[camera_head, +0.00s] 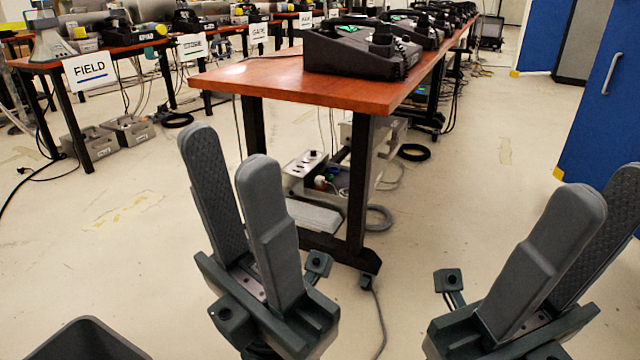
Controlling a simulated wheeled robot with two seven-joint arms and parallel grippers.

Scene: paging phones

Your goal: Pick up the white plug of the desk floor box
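Under the wooden desk (270,82) stands a pale floor box (298,170) with dark sockets on top. A small white plug (320,183) with an orange-red part shows at its right front side; it is small, and I cannot tell how it is seated. My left gripper (229,154) is in front of the desk, upright, with its two grey fingers apart and nothing between them. It is nearer to me than the floor box and touches nothing. My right gripper (607,190) is at the right, also with its fingers apart and empty, well away from the box.
A black phone (360,48) sits on the desk, with several more behind. The desk's dark front leg (359,185) stands just right of the box. Cables lie on the floor. Blue cabinets (600,100) stand at right. A table with a FIELD sign (90,70) is at left.

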